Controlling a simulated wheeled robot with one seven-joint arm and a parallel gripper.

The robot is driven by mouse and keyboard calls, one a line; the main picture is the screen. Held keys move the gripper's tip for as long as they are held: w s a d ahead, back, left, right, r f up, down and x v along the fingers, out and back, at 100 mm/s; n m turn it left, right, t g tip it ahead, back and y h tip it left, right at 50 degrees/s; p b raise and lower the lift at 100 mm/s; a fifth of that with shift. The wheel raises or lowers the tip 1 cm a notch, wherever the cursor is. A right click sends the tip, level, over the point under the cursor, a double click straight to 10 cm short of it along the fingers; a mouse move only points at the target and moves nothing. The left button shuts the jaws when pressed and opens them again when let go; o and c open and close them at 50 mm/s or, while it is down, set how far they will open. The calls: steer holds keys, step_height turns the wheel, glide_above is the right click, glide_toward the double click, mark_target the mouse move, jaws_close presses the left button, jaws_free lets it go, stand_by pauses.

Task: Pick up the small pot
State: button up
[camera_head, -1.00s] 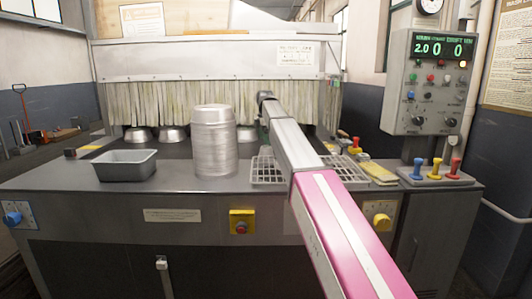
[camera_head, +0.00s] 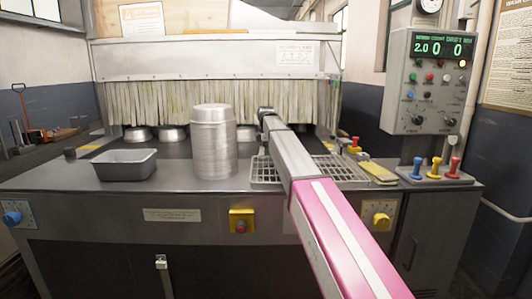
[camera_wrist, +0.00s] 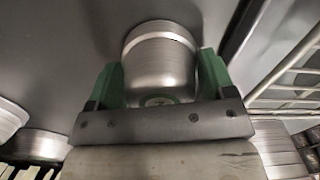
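A small metal pot (camera_wrist: 160,55) with a pale rim shows at the top middle of the wrist view. My gripper (camera_wrist: 160,78) has its two green fingers on either side of this pot, close to its wall. I cannot tell whether the fingers press on it or stand just clear. In the head view the gripper and this pot are hidden; my arm reaches over the front of the machine toward the strip curtain.
A tall metal pot (camera_head: 213,145) stands left of my arm, with a grey rectangular pan (camera_head: 125,164) farther left. A wire rack (camera_head: 343,166) lies right of the arm, beside a yellow block (camera_head: 379,172) and colored levers (camera_head: 436,168).

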steer(key=shift+c, duration=1.1)
steer(key=shift+r, duration=0.1)
steer(key=shift+r, duration=0.65)
step_height(320, 180, up, 3)
steer(key=shift+f, duration=0.15)
steer(key=s+a+r, duration=0.6)
steer(key=s+a, duration=0.1)
steer(key=s, duration=0.2)
steer(key=shift+a+r, duration=0.3)
steer(key=shift+r, duration=0.1)
